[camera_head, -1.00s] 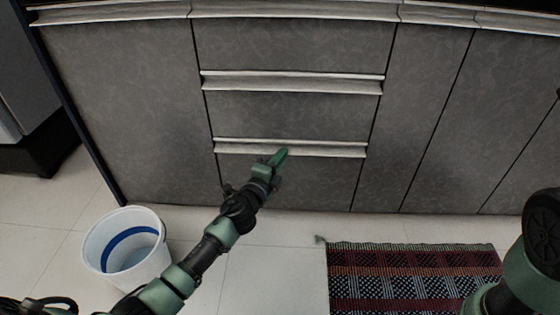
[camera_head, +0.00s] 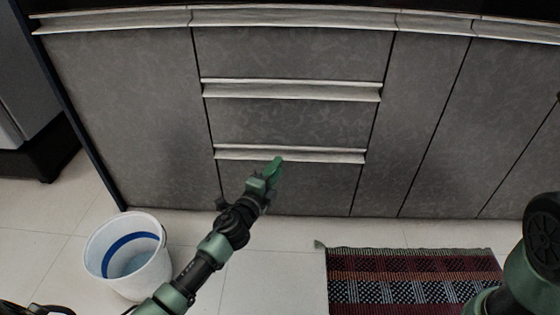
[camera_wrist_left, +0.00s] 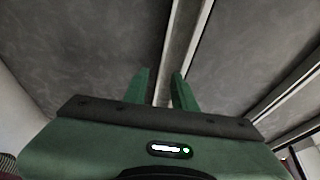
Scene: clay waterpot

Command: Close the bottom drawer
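The bottom drawer (camera_head: 310,185) is the lowest grey front in the middle cabinet column, under a pale handle rail (camera_head: 325,156). Its front looks about flush with the panels beside it; I cannot make out a clear gap. My left gripper (camera_head: 275,166) is in front of the drawer's upper edge, left of its middle, overlapping the rail in the picture. In the left wrist view its two green fingers (camera_wrist_left: 160,86) are apart, with nothing held between them. The pale rail (camera_wrist_left: 180,55) runs beyond the fingertips; contact cannot be told. My right gripper is out of view.
Two more drawers, the middle (camera_head: 285,120) and the top (camera_head: 295,52), are above. A white bucket with a blue band (camera_head: 105,263) stands on the floor at left. A patterned rug (camera_head: 410,275) lies at right. Tiled floor between them is clear.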

